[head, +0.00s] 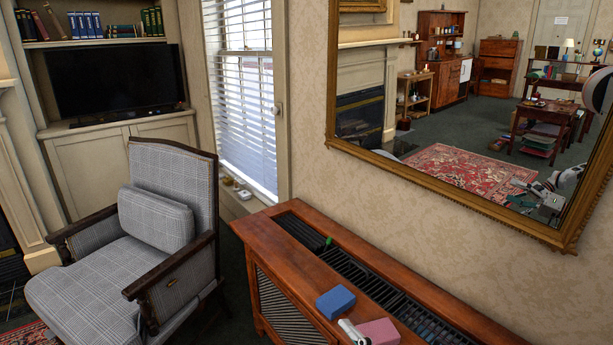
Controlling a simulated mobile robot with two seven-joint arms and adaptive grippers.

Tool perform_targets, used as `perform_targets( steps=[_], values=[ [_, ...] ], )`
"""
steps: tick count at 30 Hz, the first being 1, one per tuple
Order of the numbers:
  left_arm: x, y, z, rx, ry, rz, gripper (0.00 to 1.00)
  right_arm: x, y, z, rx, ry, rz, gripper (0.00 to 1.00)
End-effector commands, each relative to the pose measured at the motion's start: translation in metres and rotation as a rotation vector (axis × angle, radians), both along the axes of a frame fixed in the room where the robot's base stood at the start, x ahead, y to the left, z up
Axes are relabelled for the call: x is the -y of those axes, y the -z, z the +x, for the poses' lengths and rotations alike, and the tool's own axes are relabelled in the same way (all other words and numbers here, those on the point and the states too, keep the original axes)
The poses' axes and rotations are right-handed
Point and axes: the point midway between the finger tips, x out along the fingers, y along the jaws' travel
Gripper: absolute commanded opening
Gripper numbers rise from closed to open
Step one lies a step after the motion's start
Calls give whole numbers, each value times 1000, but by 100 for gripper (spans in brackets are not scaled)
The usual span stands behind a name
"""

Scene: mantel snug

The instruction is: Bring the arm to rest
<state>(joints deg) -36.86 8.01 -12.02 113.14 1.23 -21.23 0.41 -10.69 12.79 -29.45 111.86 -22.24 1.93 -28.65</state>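Neither of my grippers can be made out with certainty in the direct view. A small white and dark piece (352,332) shows at the bottom edge, against a pink block (378,332). I cannot tell whether it is a loose object or part of me. The wall mirror (440,200) reflects a white and grey arm with its end low at the right. The reflection is too small to tell whether that gripper is open or shut.
A wooden radiator cabinet (275,240) with a dark slatted top runs below the mirror. A blue block (335,301) and a small green item (328,241) sit on it. A checked armchair (110,285) stands left, before a television (118,80). A blinded window (245,100) is behind.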

Motion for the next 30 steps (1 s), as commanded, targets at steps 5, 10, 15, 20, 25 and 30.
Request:
perform_targets(
  steps=[5,10,15,20,25,30],
  values=[
    [1,-2,0,-1,-1,-3,63,68,102,-36,-420,184,196,86],
    [1,-1,-2,-6,0,-3,63,118,176,-89,-718,348,347,86],
    [1,1,-4,-13,-1,-4,63,148,218,-132,-890,463,442,86],
    [1,1,-5,-14,0,-4,63,159,232,-150,-951,507,479,86],
    [1,1,-5,-13,0,-4,63,159,233,-151,-955,510,482,86],
    [2,-1,-4,-9,0,-5,63,159,232,-150,-954,510,480,86]
  ],
)
